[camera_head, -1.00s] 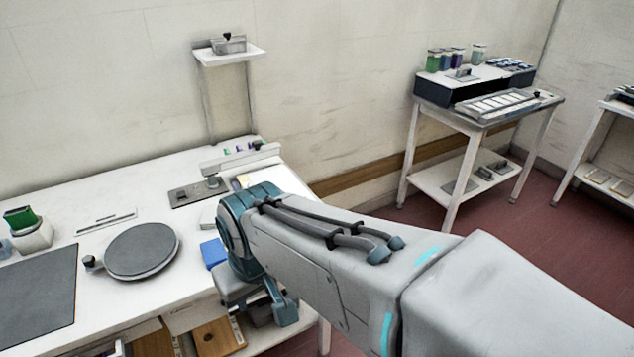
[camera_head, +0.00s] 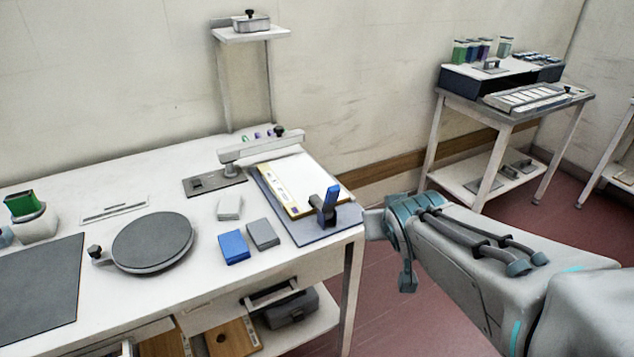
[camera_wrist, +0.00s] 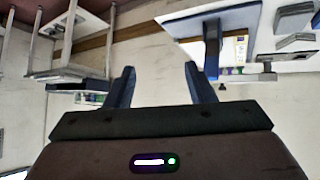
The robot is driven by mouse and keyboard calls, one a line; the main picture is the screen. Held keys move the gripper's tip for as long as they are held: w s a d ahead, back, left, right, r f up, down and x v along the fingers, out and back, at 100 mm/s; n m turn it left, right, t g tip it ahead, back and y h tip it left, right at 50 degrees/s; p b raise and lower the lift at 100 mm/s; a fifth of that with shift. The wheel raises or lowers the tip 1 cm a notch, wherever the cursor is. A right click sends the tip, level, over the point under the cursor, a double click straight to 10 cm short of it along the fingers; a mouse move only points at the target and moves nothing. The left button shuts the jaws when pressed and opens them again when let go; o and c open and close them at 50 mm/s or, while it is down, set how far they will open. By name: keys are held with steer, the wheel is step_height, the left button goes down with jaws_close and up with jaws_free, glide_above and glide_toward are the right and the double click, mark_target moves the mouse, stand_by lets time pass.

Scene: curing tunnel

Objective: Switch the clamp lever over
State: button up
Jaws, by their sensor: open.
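The clamp lever (camera_head: 328,206) has a dark body and a blue handle and stands roughly upright. It sits at the front right corner of a grey base plate (camera_head: 290,228) that holds a white sheet with a yellow strip (camera_head: 300,182). In the wrist view, which looks upside down, the lever (camera_wrist: 212,48) shows just beyond the right-hand finger. My gripper (camera_wrist: 159,68) is open with nothing between its fingers. In the head view my wrist is right of the lever, off the table's right edge, and the fingers cannot be made out.
A blue block (camera_head: 233,247), a grey block (camera_head: 263,234) and a white block (camera_head: 229,207) lie left of the plate. A pivoting arm (camera_head: 260,148) stands behind it. A round grey disc (camera_head: 152,242) is further left. Open floor (camera_head: 390,320) lies between the table and a side stand (camera_head: 520,112).

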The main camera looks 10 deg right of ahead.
steer(key=w+a+f+n+t+y+b, duration=0.1)
steer(key=w+a+t+y+b, duration=0.1)
steer(key=w, duration=0.4)
steer(key=w+a+f+n+t+y+b, duration=0.2)
steer(key=w+a+t+y, duration=0.1)
steer(key=w, duration=0.3)
steer(key=w+a+f+n+t+y+b, duration=0.1)
steer(key=w+a+t+y+b, duration=0.1)
steer(key=w, duration=0.4)
steer(key=shift+w+a+f+n+t+y+b, duration=0.15)
steer(key=shift+a+n+t+y+b, duration=0.2)
steer(key=shift+y+b, duration=0.2)
jaws_close()
